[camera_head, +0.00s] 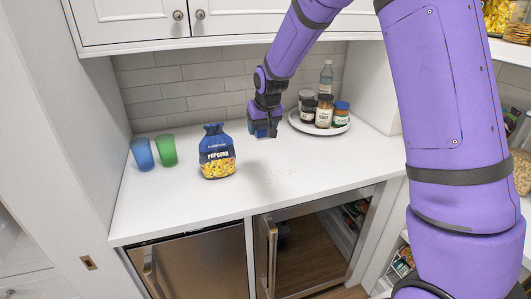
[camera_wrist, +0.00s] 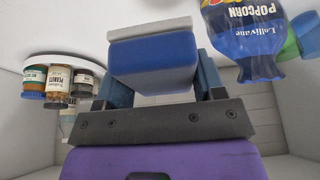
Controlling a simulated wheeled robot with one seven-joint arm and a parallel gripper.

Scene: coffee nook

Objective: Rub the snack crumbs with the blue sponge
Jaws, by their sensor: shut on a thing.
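My gripper (camera_head: 263,127) is shut on the blue sponge (camera_head: 265,132) and holds it above the white counter. In the wrist view the sponge (camera_wrist: 152,62) sits between the two fingers, with its pale side toward the top of the picture. The snack crumbs (camera_head: 283,172) are faint light specks on the counter, nearer the front edge than the gripper and slightly to its right. The crumbs are hard to make out against the white surface.
A blue popcorn bag (camera_head: 217,152) stands left of the gripper, with a green cup (camera_head: 166,150) and a blue cup (camera_head: 142,154) farther left. A round white tray (camera_head: 341,129) with several jars and a bottle is at right. The front counter is clear.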

